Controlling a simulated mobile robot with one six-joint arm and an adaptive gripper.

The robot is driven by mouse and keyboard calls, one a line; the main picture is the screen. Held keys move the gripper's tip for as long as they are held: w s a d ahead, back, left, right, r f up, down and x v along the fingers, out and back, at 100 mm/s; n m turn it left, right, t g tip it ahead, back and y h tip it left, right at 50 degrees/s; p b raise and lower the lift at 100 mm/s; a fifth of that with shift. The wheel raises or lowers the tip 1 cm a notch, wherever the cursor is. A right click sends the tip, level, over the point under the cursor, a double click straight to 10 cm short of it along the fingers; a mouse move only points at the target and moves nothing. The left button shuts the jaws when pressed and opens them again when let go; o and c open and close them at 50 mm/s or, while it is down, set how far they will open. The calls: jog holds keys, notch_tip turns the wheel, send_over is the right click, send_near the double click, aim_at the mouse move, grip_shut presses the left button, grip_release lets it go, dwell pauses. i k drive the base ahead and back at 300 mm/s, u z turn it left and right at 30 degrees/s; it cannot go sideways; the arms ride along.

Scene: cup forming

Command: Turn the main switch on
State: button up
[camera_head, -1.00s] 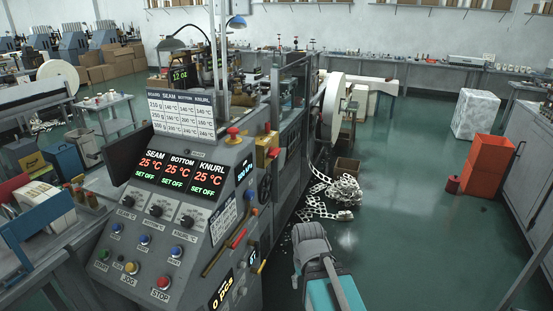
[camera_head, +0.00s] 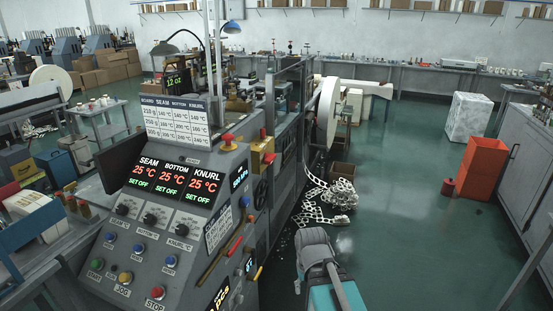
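The grey machine's sloped control panel (camera_head: 115,215) fills the lower left. Its displays (camera_head: 175,175) are lit, reading SEAM, BOTTOM and KNURL at 25 °C with SET OFF. A yellow box with a red knob (camera_head: 268,158) sits on the panel's right side; it may be the main switch, but its label and position cannot be read. A separate red mushroom button (camera_head: 228,141) stands on top of the panel. Part of my own arm, grey and teal, shows at the bottom centre, right of the machine and apart from the panel. My gripper is not in view.
A red stop button (camera_head: 157,292) and several coloured buttons sit low on the panel. Punched paper scrap (camera_head: 330,200) lies on the floor beside the machine. An orange bin (camera_head: 482,168) and white block (camera_head: 468,118) stand at right. Green floor (camera_head: 405,200) between is clear.

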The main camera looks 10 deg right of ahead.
aim_at(268, 160)
jog(key=z, duration=0.5)
jog(key=i, duration=1.2)
jog(key=u, duration=0.2)
